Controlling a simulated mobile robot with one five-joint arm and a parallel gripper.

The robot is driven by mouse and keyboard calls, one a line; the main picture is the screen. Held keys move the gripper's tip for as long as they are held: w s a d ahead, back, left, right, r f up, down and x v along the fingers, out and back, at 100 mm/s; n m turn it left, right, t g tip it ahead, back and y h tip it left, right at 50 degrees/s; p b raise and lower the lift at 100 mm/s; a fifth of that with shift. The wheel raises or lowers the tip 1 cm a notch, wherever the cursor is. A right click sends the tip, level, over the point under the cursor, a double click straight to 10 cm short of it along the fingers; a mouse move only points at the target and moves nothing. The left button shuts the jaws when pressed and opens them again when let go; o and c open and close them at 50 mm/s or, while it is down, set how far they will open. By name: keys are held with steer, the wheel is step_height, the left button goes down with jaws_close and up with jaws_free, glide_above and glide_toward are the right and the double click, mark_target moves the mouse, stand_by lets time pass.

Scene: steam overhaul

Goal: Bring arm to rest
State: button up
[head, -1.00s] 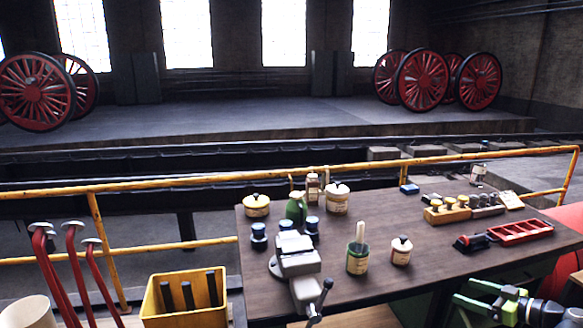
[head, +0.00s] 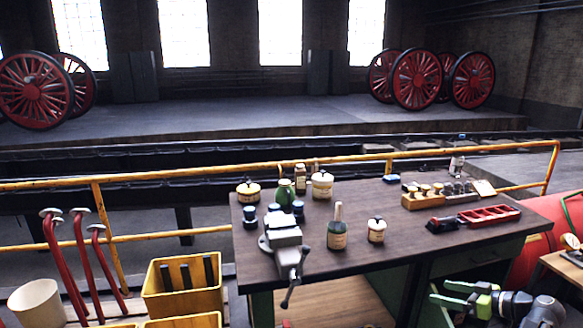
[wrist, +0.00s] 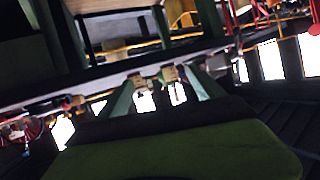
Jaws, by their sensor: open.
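My gripper (head: 440,292), with green fingers, is at the lower right of the head view. It is in front of the workbench (head: 345,258), at its right side and below the level of its top. The fingers are apart and I see nothing between them. In the wrist view the picture is upside down and tilted, and the two green fingers of my gripper (wrist: 155,78) reach towards the bench, with a gap between them.
The bench top carries a grey vise (head: 284,238), jars, a wooden block (head: 424,199) and a red tray (head: 490,215). Yellow bins (head: 182,303) stand left of the bench. A red cylinder (head: 531,258) and a small wooden table (head: 566,265) are at the right. A yellow railing (head: 120,184) runs behind.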

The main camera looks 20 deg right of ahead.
steer(key=w+a+f+m+g+p, duration=0.1)
steer(key=w+a+f+g+p, duration=0.25)
steer(key=a, duration=0.85)
steer(key=w+a+f+g, duration=0.3)
steer(key=w+a+g, duration=0.3)
steer(key=a, duration=0.6)
steer(key=a+f+m+g+h+p, duration=0.1)
steer(key=a+h, duration=0.4)
steer(key=a, duration=1.7)
steer(key=shift+f+m+g+p, duration=0.4)
steer(key=shift+m+g+p, duration=0.4)
steer(key=shift+g, duration=0.25)
